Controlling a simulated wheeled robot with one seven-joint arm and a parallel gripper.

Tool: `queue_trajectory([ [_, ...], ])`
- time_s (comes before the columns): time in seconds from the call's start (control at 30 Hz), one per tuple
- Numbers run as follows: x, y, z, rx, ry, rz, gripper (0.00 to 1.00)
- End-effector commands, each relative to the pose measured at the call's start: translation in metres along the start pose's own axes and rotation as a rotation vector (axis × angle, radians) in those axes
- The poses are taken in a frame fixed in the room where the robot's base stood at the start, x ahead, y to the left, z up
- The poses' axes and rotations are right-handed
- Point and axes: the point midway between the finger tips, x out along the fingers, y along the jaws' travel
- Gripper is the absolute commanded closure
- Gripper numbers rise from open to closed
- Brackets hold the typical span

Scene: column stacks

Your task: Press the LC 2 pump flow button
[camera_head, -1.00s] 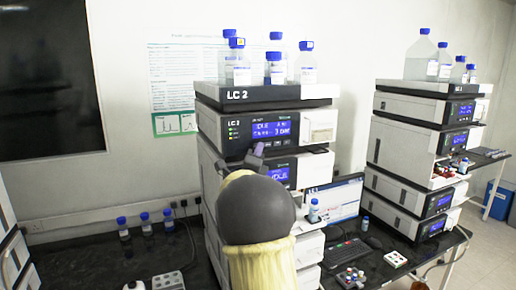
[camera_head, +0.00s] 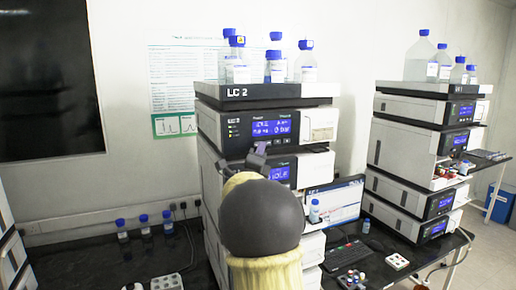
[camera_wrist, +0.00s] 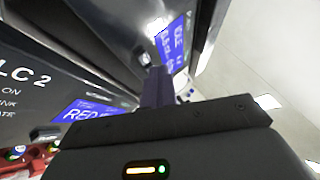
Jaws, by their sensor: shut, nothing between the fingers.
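The LC 2 stack stands in the middle of the head view. Its upper module, the pump (camera_head: 210,124), has a dark front with a lit blue display (camera_head: 272,129) and small buttons (camera_head: 280,142) under it. I cannot read the button labels. In the wrist view my gripper's purple fingers (camera_wrist: 155,88) point at a dark front panel. A small round button-like spot (camera_wrist: 144,58) shows near their tips; contact cannot be told.
Blue-capped bottles (camera_head: 304,66) stand on top of the stack. A second instrument stack (camera_head: 400,150) stands to the right. A keyboard (camera_head: 347,256) and small vials are on the black bench, and more small bottles (camera_head: 144,225) stand at left.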

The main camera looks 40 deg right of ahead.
Motion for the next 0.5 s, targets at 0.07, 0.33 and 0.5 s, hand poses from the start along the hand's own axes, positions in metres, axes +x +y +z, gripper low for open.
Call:
queue_trajectory([
  [0.07, 0.0, 0.0, 0.0, 0.0, 0.0, 0.0, 1.0],
  [0.33, -0.007, -0.003, -0.005, 0.002, 0.0, -0.003, 1.0],
  [0.5, -0.017, -0.009, -0.013, 0.002, 0.0, -0.002, 1.0],
])
